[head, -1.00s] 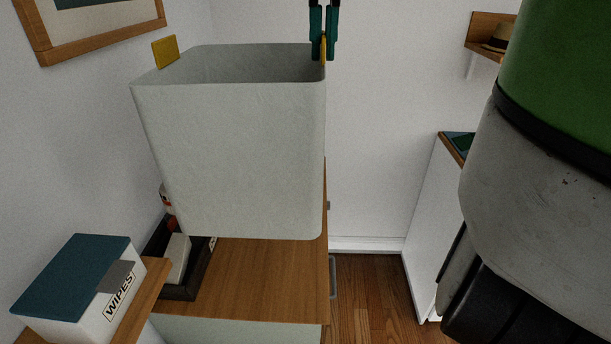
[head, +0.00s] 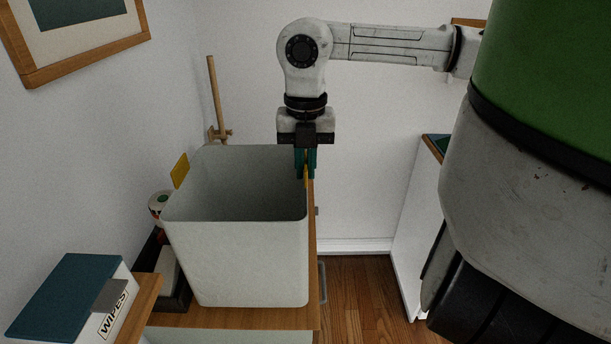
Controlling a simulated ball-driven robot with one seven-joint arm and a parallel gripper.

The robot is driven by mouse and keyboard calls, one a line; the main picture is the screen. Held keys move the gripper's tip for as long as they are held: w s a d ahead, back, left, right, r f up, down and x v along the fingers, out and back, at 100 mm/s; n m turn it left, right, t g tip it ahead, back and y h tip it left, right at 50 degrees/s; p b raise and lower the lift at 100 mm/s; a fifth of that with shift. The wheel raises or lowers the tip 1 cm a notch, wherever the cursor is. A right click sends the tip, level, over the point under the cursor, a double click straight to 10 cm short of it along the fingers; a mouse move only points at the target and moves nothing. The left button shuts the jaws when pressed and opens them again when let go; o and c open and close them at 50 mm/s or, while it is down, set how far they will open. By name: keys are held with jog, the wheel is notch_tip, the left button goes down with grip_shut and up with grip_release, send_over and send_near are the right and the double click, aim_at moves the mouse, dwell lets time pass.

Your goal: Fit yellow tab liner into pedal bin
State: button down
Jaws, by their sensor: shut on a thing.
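The liner (head: 237,260) is an open-topped, pale grey square tub with yellow tabs on opposite sides of its rim. The left tab (head: 180,170) stands free; the right one is mostly hidden by my fingers. My gripper (head: 306,172) points down at the right rim, shut on the right tab. The liner hangs upright or stands over the wooden top (head: 235,318); I cannot tell whether its base touches. Its inside looks empty. I cannot make out a pedal bin in this view.
A wipes box (head: 70,297) sits on a wooden ledge at lower left. A dark tray (head: 178,292), a can (head: 158,204) and a wooden stand (head: 215,100) are close to the liner. Wooden floor (head: 360,297) is clear to the right, before a white cabinet (head: 411,230).

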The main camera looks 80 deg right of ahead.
jog(key=shift+f, duration=1.8)
jog(key=c, duration=1.2)
grip_release()
jog(key=shift+r+p, duration=0.2)
jog(key=shift+p, duration=0.1)
